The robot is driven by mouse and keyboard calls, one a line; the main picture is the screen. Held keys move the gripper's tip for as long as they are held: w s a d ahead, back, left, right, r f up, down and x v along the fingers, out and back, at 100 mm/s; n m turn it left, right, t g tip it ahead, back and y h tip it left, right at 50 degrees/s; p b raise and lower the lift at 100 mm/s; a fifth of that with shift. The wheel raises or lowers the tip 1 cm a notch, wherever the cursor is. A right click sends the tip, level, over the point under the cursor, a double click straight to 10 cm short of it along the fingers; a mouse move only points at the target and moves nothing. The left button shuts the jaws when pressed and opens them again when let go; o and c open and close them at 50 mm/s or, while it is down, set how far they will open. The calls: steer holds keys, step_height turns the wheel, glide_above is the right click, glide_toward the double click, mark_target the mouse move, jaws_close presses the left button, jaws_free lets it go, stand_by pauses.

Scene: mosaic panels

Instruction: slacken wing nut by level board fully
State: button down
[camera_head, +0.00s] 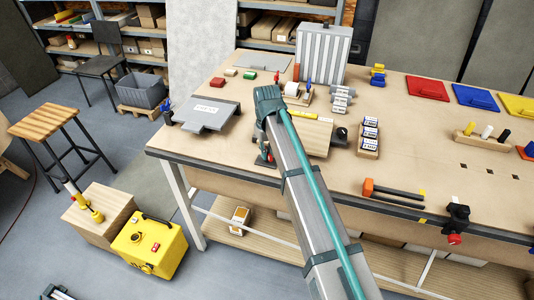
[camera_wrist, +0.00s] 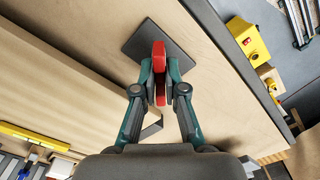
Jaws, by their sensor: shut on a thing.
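A red wing nut (camera_wrist: 159,58) stands over a dark square plate (camera_wrist: 186,66) in the wrist view. My gripper (camera_wrist: 160,76) is shut on it, with one fingertip on each side. The fingers hide part of the wing nut, and any stud under it is not visible. The level board (camera_head: 317,138) is a wooden block right of my gripper in the head view. A yellow level (camera_head: 297,114) lies along its far edge and also shows at lower left in the wrist view (camera_wrist: 35,137). In the head view my arm covers much of this spot.
A grey panel (camera_head: 208,117) lies left of my gripper on the workbench (camera_head: 400,165). A battery rack (camera_head: 368,138) and a hammer (camera_head: 392,190) lie to the right. The bench's front edge is close to my gripper. A yellow case (camera_head: 150,246) stands on the floor.

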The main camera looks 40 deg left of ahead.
steer(key=n, duration=0.4)
steer(key=shift+n+b, duration=0.3)
steer(key=n, duration=0.4)
steer(key=shift+n, duration=0.3)
steer(key=c, duration=1.2)
jaws_free()
steer(key=shift+c, duration=0.2)
steer(key=shift+r, duration=0.1)
step_height(320, 180, up, 12)
